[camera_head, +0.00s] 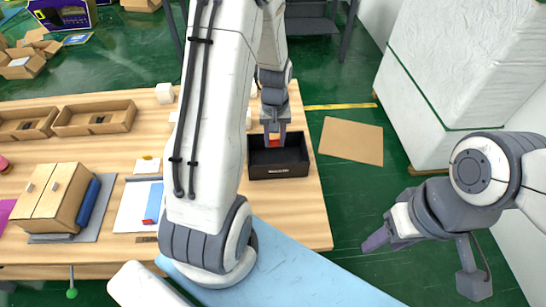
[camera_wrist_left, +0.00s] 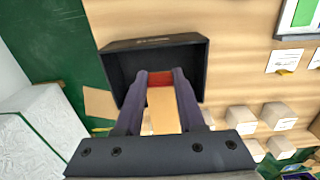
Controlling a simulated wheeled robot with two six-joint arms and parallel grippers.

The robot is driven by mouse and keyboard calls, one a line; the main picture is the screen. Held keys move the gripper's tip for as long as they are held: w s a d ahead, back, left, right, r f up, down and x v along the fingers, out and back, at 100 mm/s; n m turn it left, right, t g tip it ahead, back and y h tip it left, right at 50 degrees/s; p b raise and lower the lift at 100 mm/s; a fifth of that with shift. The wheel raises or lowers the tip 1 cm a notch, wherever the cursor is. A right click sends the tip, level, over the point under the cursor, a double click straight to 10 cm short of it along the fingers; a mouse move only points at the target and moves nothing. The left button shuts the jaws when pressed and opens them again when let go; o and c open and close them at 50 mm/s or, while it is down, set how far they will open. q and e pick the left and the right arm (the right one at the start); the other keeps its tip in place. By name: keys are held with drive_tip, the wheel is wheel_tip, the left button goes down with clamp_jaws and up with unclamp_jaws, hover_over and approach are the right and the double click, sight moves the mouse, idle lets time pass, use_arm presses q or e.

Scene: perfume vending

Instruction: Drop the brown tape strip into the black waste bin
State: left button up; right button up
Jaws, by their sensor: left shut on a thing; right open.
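The black waste bin (camera_head: 280,171) is an open box near the right edge of the wooden table; it also shows in the left wrist view (camera_wrist_left: 200,62). My left gripper (camera_head: 272,140) points down at the bin's opening. It is shut on a small reddish-brown piece (camera_head: 274,142), which I take for the brown tape strip; it shows between the fingertips in the left wrist view (camera_wrist_left: 161,78). A tan patch also shows between the fingers there; I cannot tell what it is. My right gripper (camera_head: 375,241) is open and empty, over the green floor right of the table.
Wooden trays (camera_head: 95,118) and a small wooden cabinet (camera_head: 52,196) stand on the left of the table. Small white blocks (camera_wrist_left: 240,119) stand near the bin. A cardboard sheet (camera_head: 351,141) lies on the floor right of the table. A white wrapped stack (camera_head: 450,65) stands behind.

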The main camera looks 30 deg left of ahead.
use_arm(q)
drive_tip(key=shift+a+f, duration=0.2)
wheel_tip(320, 180, down, 5)
drive_tip(key=b, duration=0.5)
drive_tip(key=shift+s+d+f, duration=0.1)
drive_tip(key=shift+f, duration=0.1)
drive_tip(key=o, duration=1.1)
wheel_tip(320, 180, up, 10)
drive_tip(key=shift+r+b, duration=0.25)
drive_tip(key=shift+b, duration=0.1)
